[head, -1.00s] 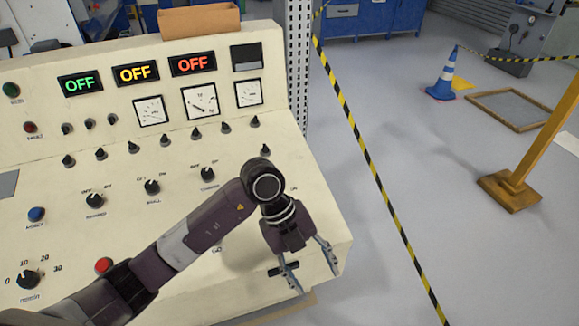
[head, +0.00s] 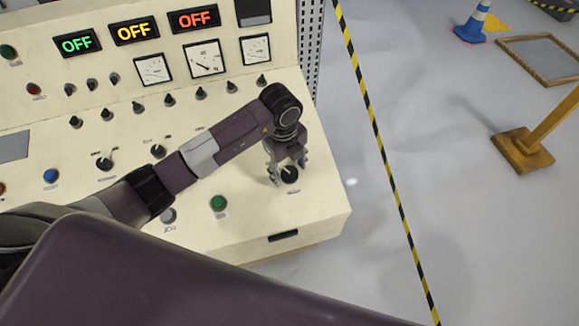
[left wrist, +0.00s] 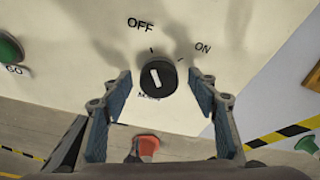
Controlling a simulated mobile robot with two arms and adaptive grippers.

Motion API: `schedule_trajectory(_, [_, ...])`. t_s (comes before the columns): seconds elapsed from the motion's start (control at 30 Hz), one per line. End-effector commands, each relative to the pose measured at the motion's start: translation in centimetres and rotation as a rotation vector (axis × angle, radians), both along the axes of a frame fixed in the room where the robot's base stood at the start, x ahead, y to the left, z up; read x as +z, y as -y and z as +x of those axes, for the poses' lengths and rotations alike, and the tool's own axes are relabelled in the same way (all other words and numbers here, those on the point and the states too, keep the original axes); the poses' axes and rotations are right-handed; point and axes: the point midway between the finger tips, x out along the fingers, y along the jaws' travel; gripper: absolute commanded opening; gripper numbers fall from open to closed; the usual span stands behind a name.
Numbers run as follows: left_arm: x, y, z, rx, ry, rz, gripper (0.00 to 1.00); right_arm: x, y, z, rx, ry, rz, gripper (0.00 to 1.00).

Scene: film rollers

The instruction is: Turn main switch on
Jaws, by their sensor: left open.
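The main switch (left wrist: 157,77) is a round black knob with a white pointer line, set between printed OFF and ON marks. Its pointer is toward the OFF tick. In the head view the switch (head: 290,175) sits near the right end of the cream control panel (head: 318,215). My left gripper (head: 288,168) is at the switch, pointing down at the panel. In the left wrist view the open fingers of my left gripper (left wrist: 160,86) stand on either side of the knob, with gaps showing. The label below the knob is partly hidden. My right gripper is not in view.
Green (head: 77,43), yellow and red (head: 194,19) displays all read OFF. A green button (head: 218,203) and a small black selector row lie left of the switch. Yellow-black tape (head: 385,160) and a yellow post (head: 525,150) stand on the floor to the right.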

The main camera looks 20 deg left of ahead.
Motion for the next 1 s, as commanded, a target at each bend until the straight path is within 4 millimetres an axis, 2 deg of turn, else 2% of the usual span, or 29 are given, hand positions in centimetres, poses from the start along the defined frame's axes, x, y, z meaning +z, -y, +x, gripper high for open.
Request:
schedule_trajectory(0.33, [-0.6,0.04,0.02,-0.002,0.0,0.0,0.54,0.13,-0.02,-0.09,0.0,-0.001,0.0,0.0])
schedule_trajectory(0.7, [-0.55,0.05,0.03,-0.002,0.001,0.0,0.13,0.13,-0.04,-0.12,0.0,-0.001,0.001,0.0])
schedule_trajectory(1.0, [-0.57,0.05,0.12,-0.033,-0.002,0.006,0.12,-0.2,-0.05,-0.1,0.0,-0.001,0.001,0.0])
